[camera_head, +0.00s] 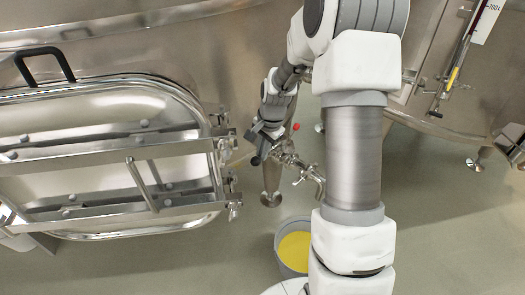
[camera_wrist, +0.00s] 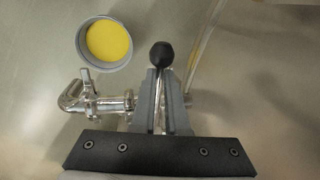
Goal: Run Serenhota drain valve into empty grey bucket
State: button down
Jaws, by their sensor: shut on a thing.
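A steel drain valve with a curved spout (camera_head: 308,176) juts out from the vat in the head view; its spout also shows at the left in the wrist view (camera_wrist: 75,97). My gripper (camera_head: 262,148) is beside the valve, and in the wrist view its grey fingers (camera_wrist: 160,76) are shut on a valve handle with a black knob (camera_wrist: 160,54). A grey bucket (camera_head: 283,262) stands on the floor below the spout and holds yellow liquid (camera_head: 295,250). The whole bucket rim shows in the wrist view (camera_wrist: 79,48). I cannot make out a stream from the spout.
A steel vat with a large barred hatch (camera_head: 110,90) fills the left of the head view. A red knob (camera_head: 296,127) is just behind the valve. Another vat (camera_head: 440,115) with a gauge stands at the right. Bare floor (camera_head: 435,220) lies at the lower right.

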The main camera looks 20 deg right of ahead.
jog(key=shift+s, duration=0.1)
jog(key=shift+s+d+n+p, duration=0.45)
jog(key=shift+s+n, duration=0.25)
jog(key=shift+n, duration=0.3)
jog(key=c, duration=0.9)
grip_release()
jog(key=s+r+p, duration=0.1)
jog(key=r, duration=0.4)
jog(key=d+r+p, duration=0.1)
jog(key=r, duration=0.5)
jog(key=s+d+r+p, duration=0.1)
jog(key=r, duration=0.5)
jog(key=shift+s+p, duration=0.35)
jog(key=shift+p, duration=0.05)
